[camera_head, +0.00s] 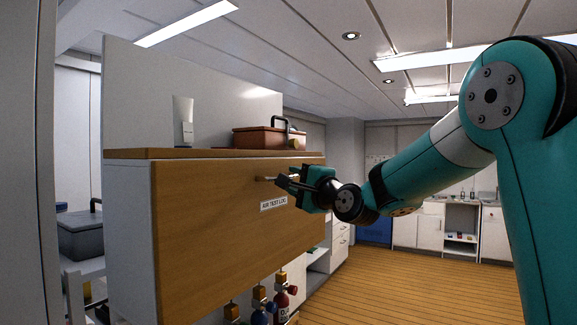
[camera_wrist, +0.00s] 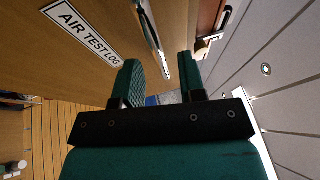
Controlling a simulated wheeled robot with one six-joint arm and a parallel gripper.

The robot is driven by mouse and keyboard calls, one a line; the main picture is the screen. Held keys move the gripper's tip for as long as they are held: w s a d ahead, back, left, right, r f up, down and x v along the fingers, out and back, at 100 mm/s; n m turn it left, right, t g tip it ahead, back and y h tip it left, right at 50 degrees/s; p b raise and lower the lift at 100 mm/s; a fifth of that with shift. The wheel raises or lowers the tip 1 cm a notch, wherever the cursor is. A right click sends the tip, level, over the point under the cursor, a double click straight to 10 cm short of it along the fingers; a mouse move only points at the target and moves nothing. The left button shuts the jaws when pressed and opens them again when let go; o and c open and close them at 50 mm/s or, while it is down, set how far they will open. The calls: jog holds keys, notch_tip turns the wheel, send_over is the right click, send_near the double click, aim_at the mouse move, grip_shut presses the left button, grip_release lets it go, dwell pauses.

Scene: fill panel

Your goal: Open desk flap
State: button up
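The desk flap (camera_head: 215,215) is a large upright wooden panel on the front of a white cabinet, and it is closed. It carries a white label (camera_wrist: 82,30) reading AIR TEST LOG and a metal bar handle (camera_head: 265,178) near its top edge. In the wrist view the handle (camera_wrist: 152,38) runs from the top edge down toward the gap between my fingertips. My gripper (camera_head: 284,181) is right at the handle's right end in the head view. In the wrist view its two green fingers (camera_wrist: 158,64) are apart. Contact with the handle cannot be told.
A white tube (camera_head: 183,122) and a brown toolbox (camera_head: 258,138) stand on the cabinet top (camera_head: 140,154). Valves and a red cylinder (camera_head: 281,300) hang below the flap. A grey case (camera_head: 80,235) sits at left. The wooden floor (camera_head: 400,285) at right is clear.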

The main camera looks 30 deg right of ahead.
jog(key=shift+p+x, duration=0.5)
jog(key=shift+x, duration=1.2)
grip_shut()
jog(key=shift+f, duration=0.1)
